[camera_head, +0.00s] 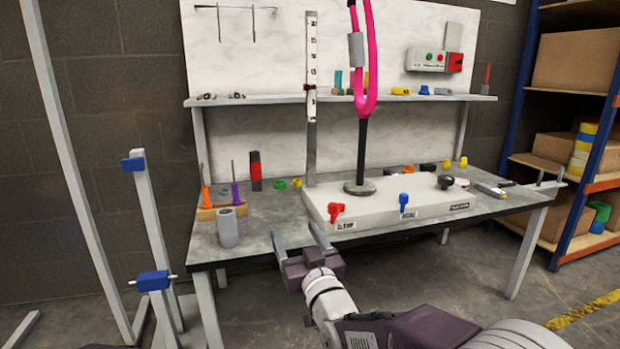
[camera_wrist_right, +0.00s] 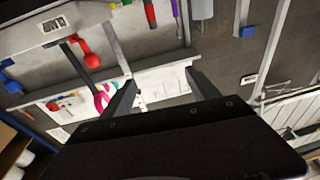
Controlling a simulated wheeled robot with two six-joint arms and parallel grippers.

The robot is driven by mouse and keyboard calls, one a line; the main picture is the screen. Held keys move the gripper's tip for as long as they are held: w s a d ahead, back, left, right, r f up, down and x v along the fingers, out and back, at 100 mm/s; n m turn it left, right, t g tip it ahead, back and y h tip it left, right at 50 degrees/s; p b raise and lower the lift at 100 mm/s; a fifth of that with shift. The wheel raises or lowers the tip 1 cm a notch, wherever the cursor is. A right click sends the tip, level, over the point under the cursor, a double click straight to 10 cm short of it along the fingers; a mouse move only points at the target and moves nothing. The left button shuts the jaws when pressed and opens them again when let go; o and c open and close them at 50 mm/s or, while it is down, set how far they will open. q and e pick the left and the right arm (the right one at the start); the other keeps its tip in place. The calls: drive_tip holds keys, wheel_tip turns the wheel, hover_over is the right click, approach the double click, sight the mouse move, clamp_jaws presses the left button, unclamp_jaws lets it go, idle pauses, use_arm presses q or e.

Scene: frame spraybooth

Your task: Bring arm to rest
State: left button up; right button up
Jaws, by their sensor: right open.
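My right arm comes in from the lower right in the head view. Its gripper (camera_head: 302,240) is open and empty, with two grey fingers spread in front of the workbench's (camera_head: 255,244) front edge. The fingers also show apart in the right wrist view (camera_wrist_right: 160,92), with nothing between them. The gripper is below and in front of the white fixture base (camera_head: 405,218) with its red clamp knob (camera_head: 336,210) and blue clamp knob (camera_head: 404,200). My left gripper is not in view.
A pink frame (camera_head: 368,90) stands on a black post on the fixture. A grey cylinder (camera_head: 228,228) stands near the bench's front left. A blue-clamped stand (camera_head: 153,282) is at left, and a shelf rack (camera_head: 590,150) with boxes at right. Floor in front of the bench is clear.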

drive_tip(key=s+d+r+m+g+h+p, duration=0.1)
drive_tip(key=d+m+g+h+p, duration=0.4)
drive_tip(key=d+p, duration=0.9)
drive_tip(key=s+d+f+g+h, duration=0.15)
drive_tip(key=s+f+g, duration=0.3)
drive_tip(key=s, duration=0.45)
drive_tip(key=s+d+f+g, duration=0.35)
drive_tip(key=s+f, duration=0.25)
drive_tip(key=s, duration=0.2)
drive_tip(key=s+d+f+g, duration=0.2)
drive_tip(key=s+f+g, duration=0.25)
drive_tip(key=s, duration=0.45)
use_arm(q)
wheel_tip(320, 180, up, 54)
drive_tip(key=p, duration=3.8)
use_arm(e)
wheel_tip(320, 180, up, 37)
drive_tip(key=shift+w+n, duration=0.3)
drive_tip(key=shift+w, duration=0.1)
